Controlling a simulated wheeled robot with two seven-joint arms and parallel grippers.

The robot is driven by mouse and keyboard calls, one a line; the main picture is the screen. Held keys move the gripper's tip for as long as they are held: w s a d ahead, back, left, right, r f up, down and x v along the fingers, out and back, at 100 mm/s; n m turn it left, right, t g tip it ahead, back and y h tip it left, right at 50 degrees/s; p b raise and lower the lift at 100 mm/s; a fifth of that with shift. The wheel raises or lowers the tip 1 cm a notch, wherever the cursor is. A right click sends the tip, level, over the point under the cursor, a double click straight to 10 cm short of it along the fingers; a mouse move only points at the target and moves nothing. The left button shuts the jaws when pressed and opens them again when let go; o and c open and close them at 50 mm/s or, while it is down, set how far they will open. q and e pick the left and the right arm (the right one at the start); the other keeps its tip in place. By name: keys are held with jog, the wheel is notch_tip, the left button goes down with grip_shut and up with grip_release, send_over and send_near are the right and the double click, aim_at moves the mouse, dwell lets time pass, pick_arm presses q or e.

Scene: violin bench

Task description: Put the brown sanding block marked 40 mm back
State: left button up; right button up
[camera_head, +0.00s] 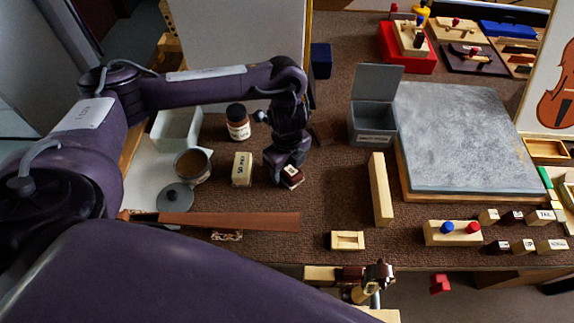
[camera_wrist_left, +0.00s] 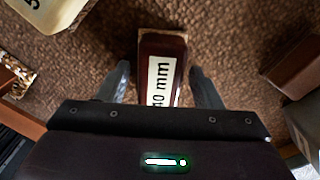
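The brown block (camera_head: 292,176) with a white label stands on the brown bench mat; it also shows in the left wrist view (camera_wrist_left: 163,62). My left gripper (camera_head: 284,168) is low over the block. In the left wrist view my left gripper (camera_wrist_left: 163,84) is open, with one finger on each side of the block and a gap on both sides. A second dark brown block (camera_head: 322,133) lies behind and to the right. My right gripper is not in view.
A cream block marked 50 mm (camera_head: 242,169) stands left of the gripper, a brown jar (camera_head: 238,122) behind it. A long brown wooden strip (camera_head: 230,220) lies in front. An open grey box (camera_head: 373,127) and a cream bar (camera_head: 381,190) stand to the right.

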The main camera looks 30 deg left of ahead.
pick_arm(q)
jog(key=shift+r, duration=0.2)
notch_tip(320, 180, up, 12)
jog(key=p, duration=0.4)
jog(key=shift+p, duration=0.35)
